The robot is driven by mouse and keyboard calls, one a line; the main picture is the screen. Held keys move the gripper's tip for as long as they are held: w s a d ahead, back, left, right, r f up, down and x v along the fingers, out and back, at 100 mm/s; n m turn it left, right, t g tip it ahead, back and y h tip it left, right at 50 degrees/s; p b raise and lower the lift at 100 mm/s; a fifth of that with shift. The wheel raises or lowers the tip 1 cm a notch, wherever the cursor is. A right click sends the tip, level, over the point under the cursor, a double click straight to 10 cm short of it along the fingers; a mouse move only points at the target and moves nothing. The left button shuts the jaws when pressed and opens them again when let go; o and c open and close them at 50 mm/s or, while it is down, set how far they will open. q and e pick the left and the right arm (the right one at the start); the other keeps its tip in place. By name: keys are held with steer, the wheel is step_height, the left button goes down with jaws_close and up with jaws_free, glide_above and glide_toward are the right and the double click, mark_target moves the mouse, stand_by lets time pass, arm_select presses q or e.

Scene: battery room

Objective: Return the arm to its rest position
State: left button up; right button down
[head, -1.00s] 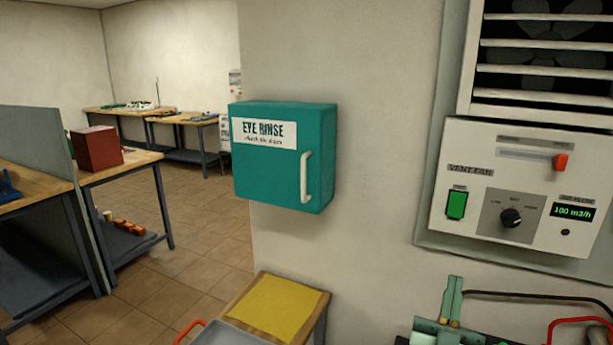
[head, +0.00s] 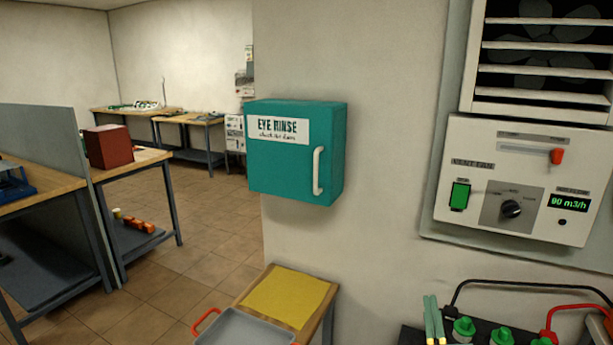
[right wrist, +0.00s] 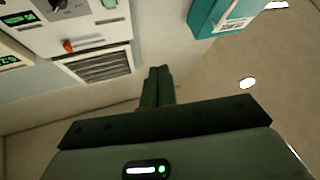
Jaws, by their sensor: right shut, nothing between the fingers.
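My right gripper (head: 433,318) shows at the bottom of the head view, in front of the wall below the vent fan panel (head: 515,180). Its two slim fingers are together and hold nothing. In the right wrist view the closed fingers (right wrist: 158,86) point away from the camera, with the panel (right wrist: 85,30) at upper left and the teal eye rinse cabinet (right wrist: 225,15) at upper right. The fingers touch neither there. The panel has a lit green switch, a black knob and an orange-red slider handle; its display reads 90 m3/h. My left gripper is not in view.
Green-capped terminals (head: 463,328) with black and red cables stand at lower right, close to the right gripper. The eye rinse cabinet (head: 295,152) hangs on the wall. A small table with a yellow mat (head: 287,297) and a grey tray (head: 245,328) stand below.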

steer(key=s+f+n+g+y, duration=0.1)
steer(key=s+f+n+g, duration=0.1)
steer(key=s+f+g, duration=0.3)
steer(key=s+f+n+g+y, duration=0.1)
steer(key=s+f+n+g, duration=0.2)
steer(key=f+g, duration=0.35)
steer(key=s+d+f+m+g+h, duration=0.1)
steer(key=s+d+f+g+h, duration=0.25)
steer(key=s, duration=0.55)
steer(key=s+d+f+g+h, duration=0.2)
steer(key=s+d+g, duration=0.15)
steer(key=s, duration=0.55)
steer(key=s+a+f+g+y, duration=0.1)
steer(key=s+a+f+y, duration=0.1)
steer(key=f, duration=1)
steer(key=s+a+f+g+y, duration=0.1)
steer(key=s+a+f+g, duration=0.1)
steer(key=f, duration=1)
steer(key=s+f+m+g+y, duration=0.1)
steer(key=s+f+m, duration=0.1)
steer(key=s+f, duration=0.6)
steer(key=s+f+m+g, duration=0.1)
steer(key=s+f, duration=0.7)
steer(key=s, duration=0.5)
steer(key=shift+f+m+y, duration=0.2)
steer(key=shift+m+y, duration=0.15)
steer(key=shift+m, duration=0.05)
